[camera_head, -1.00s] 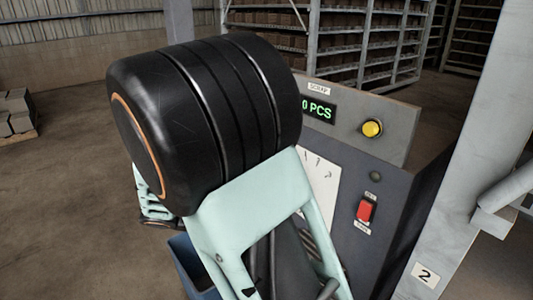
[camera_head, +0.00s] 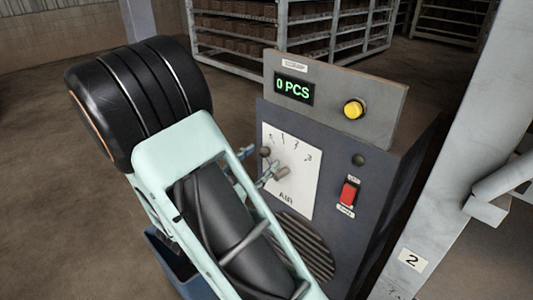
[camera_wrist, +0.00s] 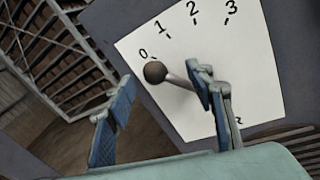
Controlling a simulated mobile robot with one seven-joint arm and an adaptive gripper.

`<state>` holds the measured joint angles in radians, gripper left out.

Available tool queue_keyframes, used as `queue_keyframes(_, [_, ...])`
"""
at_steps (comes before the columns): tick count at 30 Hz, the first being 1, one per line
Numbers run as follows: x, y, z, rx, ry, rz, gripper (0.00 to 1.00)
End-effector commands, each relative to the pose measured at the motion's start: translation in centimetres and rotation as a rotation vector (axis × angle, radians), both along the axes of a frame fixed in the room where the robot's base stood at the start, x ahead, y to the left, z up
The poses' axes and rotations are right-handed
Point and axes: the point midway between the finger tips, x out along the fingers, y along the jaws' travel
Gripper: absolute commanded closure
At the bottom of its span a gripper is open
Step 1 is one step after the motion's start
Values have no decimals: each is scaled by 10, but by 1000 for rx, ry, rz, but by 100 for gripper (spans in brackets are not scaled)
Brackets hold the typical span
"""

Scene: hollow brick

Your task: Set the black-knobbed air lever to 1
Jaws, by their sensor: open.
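The air lever has a round dark knob (camera_wrist: 154,71) on a pale rod, on a white dial plate (camera_wrist: 235,75) marked 0, 1, 2, 3. The knob stands just beside the 0 mark. In the wrist view the rod runs right from the knob and passes behind my right finger. My gripper (camera_wrist: 162,83) is open, with a blue-padded finger on each side of the knob in the picture; I see no contact with the knob. In the head view my gripper (camera_head: 264,167) is in front of the plate, which bears the word AIR (camera_head: 286,197).
The dark control box (camera_head: 375,205) carries a "0 PCS" display (camera_head: 294,88), a yellow button (camera_head: 354,108) and a red switch (camera_head: 348,193). A grey post (camera_head: 440,170) stands at right. A blue bin (camera_head: 170,262) is below my arm. Shelves (camera_head: 310,35) stand behind.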

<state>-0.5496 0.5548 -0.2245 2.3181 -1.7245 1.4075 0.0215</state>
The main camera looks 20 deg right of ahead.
Motion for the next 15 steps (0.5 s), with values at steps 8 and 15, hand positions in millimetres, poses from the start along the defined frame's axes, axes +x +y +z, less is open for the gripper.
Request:
queue_keyframes(8, [17,-29,0,-1,0,-1,51])
queue_keyframes(15, [20,-32,0,1,1,0,51])
